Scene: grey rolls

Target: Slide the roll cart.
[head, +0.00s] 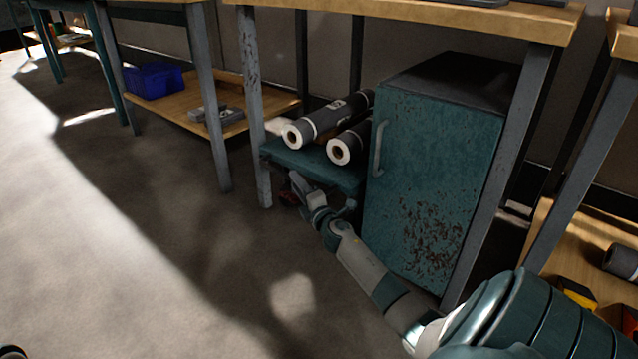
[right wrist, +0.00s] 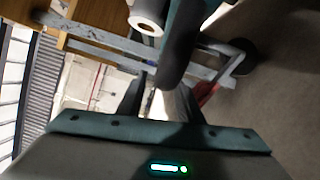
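The roll cart (head: 300,162) is a low teal platform under the workbench, left of a teal cabinet. Two dark grey rolls with white ends lie on it, a left roll (head: 325,120) and a right roll (head: 345,147). My right gripper (head: 299,188) is at the cart's front edge, low near the floor. In the right wrist view the fingers (right wrist: 158,100) stand apart with a gap between them. The cart's dark edge (right wrist: 180,45) reaches close to the fingers, and a roll end (right wrist: 146,22) shows above. I cannot tell whether they touch the cart. My left gripper is not in view.
The rusty teal cabinet (head: 430,180) stands right against the cart, beside my right forearm. Bench legs (head: 252,100) frame the cart's left side. A low wooden shelf (head: 185,118) holds a blue bin (head: 154,80). The floor (head: 150,250) in front is clear.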

